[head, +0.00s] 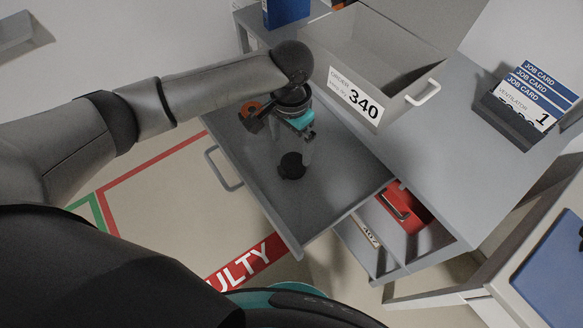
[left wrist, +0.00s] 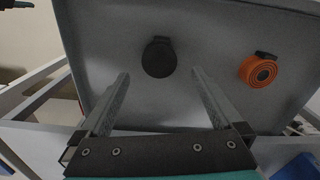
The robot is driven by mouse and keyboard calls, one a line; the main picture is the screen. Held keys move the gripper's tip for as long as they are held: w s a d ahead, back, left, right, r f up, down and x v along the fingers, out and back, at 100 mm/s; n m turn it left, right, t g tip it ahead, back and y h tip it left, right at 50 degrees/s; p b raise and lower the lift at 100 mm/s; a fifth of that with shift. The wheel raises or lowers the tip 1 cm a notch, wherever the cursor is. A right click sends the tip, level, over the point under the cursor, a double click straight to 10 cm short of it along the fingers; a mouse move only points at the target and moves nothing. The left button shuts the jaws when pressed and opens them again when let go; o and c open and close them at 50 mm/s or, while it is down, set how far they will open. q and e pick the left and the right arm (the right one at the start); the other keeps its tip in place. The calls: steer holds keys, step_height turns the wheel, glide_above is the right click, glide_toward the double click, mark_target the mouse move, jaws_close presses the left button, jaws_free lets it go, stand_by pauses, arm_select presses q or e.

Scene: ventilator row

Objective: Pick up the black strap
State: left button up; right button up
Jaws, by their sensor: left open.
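The black strap (head: 292,166), a small dark rolled disc, lies on the floor of the open grey drawer (head: 345,160). It also shows in the left wrist view (left wrist: 159,57), beyond the fingertips and roughly centred between them. My left gripper (head: 306,150) points down over the drawer. In the left wrist view its two fingers (left wrist: 160,74) are spread apart with nothing between them. Whether the fingertips touch the drawer floor cannot be told. My right gripper is not in view.
An orange rolled strap (head: 252,109) lies in the same drawer. A grey bin labelled 340 (head: 355,93) stands on the cabinet behind. A lower drawer holds a red case (head: 408,208). A job card holder (head: 510,118) stands at the right.

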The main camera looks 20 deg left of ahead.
mark_target(292, 163)
arm_select(q)
step_height(292, 163, down, 7)
steer(key=b, duration=0.2)
steer(key=shift+w+d+f+b, duration=0.1)
steer(key=shift+d+f+b, duration=0.1)
steer(key=shift+b, duration=0.15)
steer(key=shift+c, duration=0.2)
steer(key=c, duration=0.8)
steer(key=shift+r, duration=0.1)
steer(key=c, duration=0.5)
